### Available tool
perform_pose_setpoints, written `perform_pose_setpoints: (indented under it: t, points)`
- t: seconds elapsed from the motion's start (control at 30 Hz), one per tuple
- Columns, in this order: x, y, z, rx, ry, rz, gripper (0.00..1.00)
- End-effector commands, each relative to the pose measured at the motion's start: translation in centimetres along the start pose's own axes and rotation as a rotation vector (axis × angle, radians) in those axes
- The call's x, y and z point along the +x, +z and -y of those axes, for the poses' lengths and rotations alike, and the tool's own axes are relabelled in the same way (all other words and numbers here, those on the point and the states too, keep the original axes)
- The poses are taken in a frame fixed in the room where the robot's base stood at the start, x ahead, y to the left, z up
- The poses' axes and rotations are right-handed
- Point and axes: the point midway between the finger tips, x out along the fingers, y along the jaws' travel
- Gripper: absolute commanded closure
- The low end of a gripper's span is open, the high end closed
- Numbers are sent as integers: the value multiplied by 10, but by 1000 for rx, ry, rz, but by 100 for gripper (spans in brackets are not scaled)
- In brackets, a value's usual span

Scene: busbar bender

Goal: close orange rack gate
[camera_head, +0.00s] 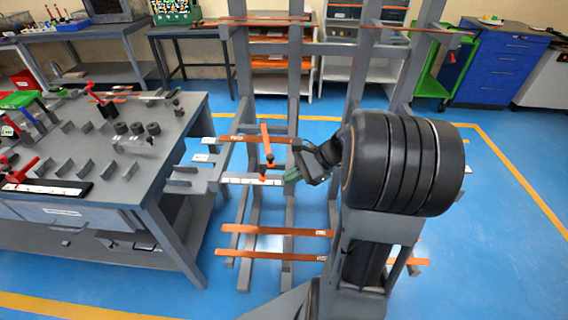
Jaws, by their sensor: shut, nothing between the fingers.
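The grey rack (296,90) stands in the middle of the head view, with orange bars lying across its arms. A small orange gate (266,143) stands upright at the rack's middle level, in front of a long orange bar (228,139). A dark joint or knob shows low on the gate, above a pale labelled strip (249,180). My gripper (292,175) is shut and empty, just right of the gate's lower end. Whether it touches the gate or strip I cannot tell. My dark arm hides part of the rack's right side.
A grey workbench (130,191) with clamps and blocks stands close at left. More orange bars (277,231) lie low on the rack. A green trolley (430,86) and blue cabinet (497,65) stand behind at right. Blue floor (500,250) is clear at right.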

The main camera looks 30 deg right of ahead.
Motion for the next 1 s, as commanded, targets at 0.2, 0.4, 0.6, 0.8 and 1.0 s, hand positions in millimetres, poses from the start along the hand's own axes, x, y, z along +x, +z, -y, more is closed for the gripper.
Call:
perform_pose_setpoints:
  t: [0.2, 0.4, 0.6, 0.8, 1.0]
  points:
    - [-46, -77, 25, 409, -336, 280, 100]
    - [-69, -106, 32, 532, -474, 401, 100]
    - [-52, -102, 47, 546, -490, 419, 100]
    - [-20, -92, 68, 545, -487, 417, 100]
    - [8, -83, 86, 544, -487, 416, 100]
